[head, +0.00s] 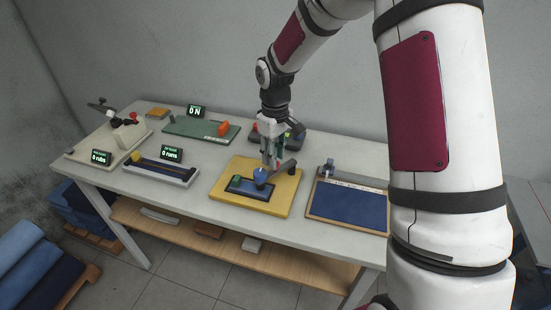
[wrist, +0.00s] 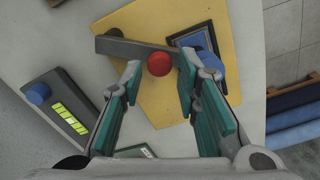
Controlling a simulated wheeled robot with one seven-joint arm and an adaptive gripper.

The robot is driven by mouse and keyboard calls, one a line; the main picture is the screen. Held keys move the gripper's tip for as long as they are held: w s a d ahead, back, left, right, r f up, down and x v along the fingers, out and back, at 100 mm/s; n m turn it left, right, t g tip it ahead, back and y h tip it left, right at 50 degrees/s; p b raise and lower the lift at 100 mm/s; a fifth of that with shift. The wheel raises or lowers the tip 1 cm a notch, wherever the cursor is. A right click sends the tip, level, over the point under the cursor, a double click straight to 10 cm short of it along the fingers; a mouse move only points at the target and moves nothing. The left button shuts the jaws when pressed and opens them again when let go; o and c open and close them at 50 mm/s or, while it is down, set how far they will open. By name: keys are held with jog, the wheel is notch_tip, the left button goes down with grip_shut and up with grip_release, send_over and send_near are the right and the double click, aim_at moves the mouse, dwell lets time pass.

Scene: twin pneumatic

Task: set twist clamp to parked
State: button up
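A yellow board (head: 228,189) lies on the table, and it also shows in the wrist view (wrist: 125,18). On it are a dark framed plate (head: 245,187), a blue round piece (head: 260,174), and a dark grey bar (head: 284,168) that looks like the clamp arm. In the wrist view the grey bar (wrist: 125,48) runs left from near a red knob (wrist: 159,64), with the blue piece (wrist: 210,68) to the right. My gripper (wrist: 160,72) is open, its teal-padded fingers either side of the red knob. Whether they touch it, I cannot tell.
A dark box with a blue knob (wrist: 38,92) and lit bars stands beside the board. A blue mat in a wooden frame (head: 345,205) lies to its right. A white tray (head: 160,172) and a green board (head: 190,127) lie to its left.

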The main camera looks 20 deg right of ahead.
jog(key=shift+f, duration=0.9)
grip_shut()
